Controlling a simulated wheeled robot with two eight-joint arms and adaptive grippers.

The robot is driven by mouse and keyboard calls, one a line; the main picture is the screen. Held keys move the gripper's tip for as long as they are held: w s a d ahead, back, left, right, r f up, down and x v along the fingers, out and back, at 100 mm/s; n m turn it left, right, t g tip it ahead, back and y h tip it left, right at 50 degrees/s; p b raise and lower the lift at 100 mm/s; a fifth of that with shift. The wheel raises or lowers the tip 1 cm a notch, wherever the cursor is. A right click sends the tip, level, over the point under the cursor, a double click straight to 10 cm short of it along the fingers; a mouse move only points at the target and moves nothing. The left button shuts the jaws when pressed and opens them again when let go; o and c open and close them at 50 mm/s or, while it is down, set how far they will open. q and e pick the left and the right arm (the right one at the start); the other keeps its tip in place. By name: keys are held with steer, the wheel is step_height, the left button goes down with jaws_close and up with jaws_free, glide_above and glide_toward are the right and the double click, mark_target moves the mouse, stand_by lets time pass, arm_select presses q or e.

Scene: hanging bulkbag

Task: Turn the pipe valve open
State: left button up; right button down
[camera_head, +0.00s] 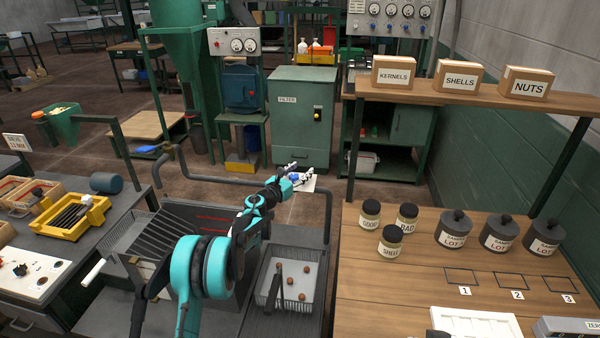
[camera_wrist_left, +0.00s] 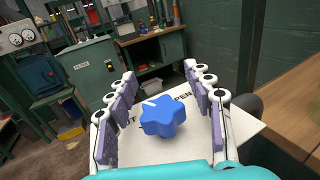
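The pipe valve's blue star-shaped knob (camera_wrist_left: 163,118) shows in the middle of the left wrist view, with a white mark on its top. A white card (camera_wrist_left: 235,135) with partly hidden lettering lies behind it. My left gripper (camera_wrist_left: 160,78) is open, with its purple-padded fingers on either side of the knob; a gap shows on both sides. In the head view my left gripper (camera_head: 298,177) reaches out past the bench, and its fingers hide most of the knob. The card (camera_head: 308,185) shows beside it. My right gripper is not in view.
A grey pipe rail (camera_head: 228,180) runs near the left gripper. A green filter cabinet (camera_head: 302,120) stands behind. A wooden table (camera_head: 420,285) with jars and lidded pots is at the right. A tray (camera_head: 315,268) with small brown balls sits below the arm.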

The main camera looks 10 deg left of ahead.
arm_select(q)
step_height(320, 180, up, 10)
stand_by(0.4)
steer(key=shift+f, duration=0.15)
steer(key=shift+d, duration=0.1)
steer(key=shift+c, duration=0.2)
